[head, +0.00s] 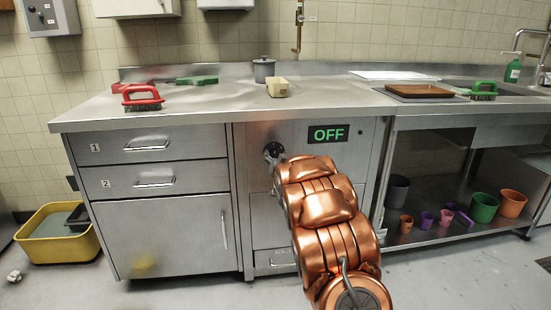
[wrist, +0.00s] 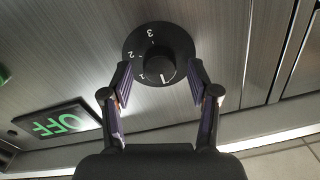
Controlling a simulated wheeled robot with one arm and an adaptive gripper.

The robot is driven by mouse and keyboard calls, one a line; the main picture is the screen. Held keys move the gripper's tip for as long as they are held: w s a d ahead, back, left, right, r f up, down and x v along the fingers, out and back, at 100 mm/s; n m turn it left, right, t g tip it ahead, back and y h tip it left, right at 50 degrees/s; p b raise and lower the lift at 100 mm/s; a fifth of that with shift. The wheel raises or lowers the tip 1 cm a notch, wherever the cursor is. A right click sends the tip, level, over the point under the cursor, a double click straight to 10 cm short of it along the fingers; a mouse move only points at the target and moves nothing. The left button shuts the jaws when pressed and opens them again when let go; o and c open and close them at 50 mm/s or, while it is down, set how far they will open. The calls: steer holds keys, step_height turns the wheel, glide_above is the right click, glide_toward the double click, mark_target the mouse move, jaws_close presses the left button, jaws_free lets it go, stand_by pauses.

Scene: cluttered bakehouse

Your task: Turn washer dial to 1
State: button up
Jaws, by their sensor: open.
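The washer dial (wrist: 153,60) is a round black disc with a raised knob and white marks 1, 2 and 3, seen in the wrist view. A white line shows near the knob's lower edge, just to the right of the 1. In the head view the dial (head: 272,150) is partly covered by my copper arm. My gripper (wrist: 158,82) is open, its two fingers reaching to either side of the knob. I cannot tell whether they touch it. The washer's display (head: 328,134) reads OFF in green; it also shows rotated in the wrist view (wrist: 57,124).
The steel counter (head: 220,110) above holds a red brush (head: 141,97), a yellowish block (head: 277,87) and a grey pot (head: 263,69). Drawers (head: 150,144) flank the washer at left. An open shelf (head: 430,234) with several pots is at right.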

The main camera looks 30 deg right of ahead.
steer(key=shift+w, duration=0.15)
steer(key=shift+c, duration=0.4)
jaws_close()
